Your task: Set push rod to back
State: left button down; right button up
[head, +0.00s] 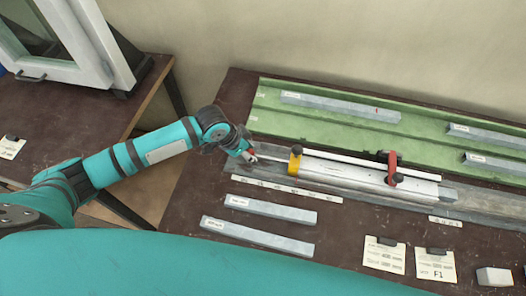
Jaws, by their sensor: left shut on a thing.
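My left gripper (249,156) reaches in from the left to the left end of the clamp fixture. It is shut on the end of a thin rod (273,158), which seems to be the push rod. The rod runs right toward the yellow clamp (295,159). A white profile (345,173) lies along the fixture, right of the yellow clamp. A red clamp (392,167) with black knobs sits across its right part. A thin pale bar (345,157) runs along the profile's far side. The gripped end is small and partly hidden by the fingers. My right gripper is out of view.
A green tray (270,120) with several grey bars stands behind the fixture. Two grey bars (257,236) lie in front, left. Label cards (384,254) and a small pale block (494,277) are at the front right. A window frame (75,45) stands on the left table.

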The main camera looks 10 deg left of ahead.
pick_arm(q)
jog(key=a, duration=0.4)
jog(key=a+p, duration=0.1)
jog(key=a, duration=0.2)
jog(key=shift+w+a+r, duration=0.1)
jog(key=shift+w+r, duration=0.15)
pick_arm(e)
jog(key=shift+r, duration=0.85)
pick_arm(q)
jog(key=c, duration=1.4)
grip_release()
jog(key=shift+c, duration=0.2)
jog(key=o, duration=0.5)
jog(key=shift+s+f, duration=0.1)
jog(key=v, duration=1.2)
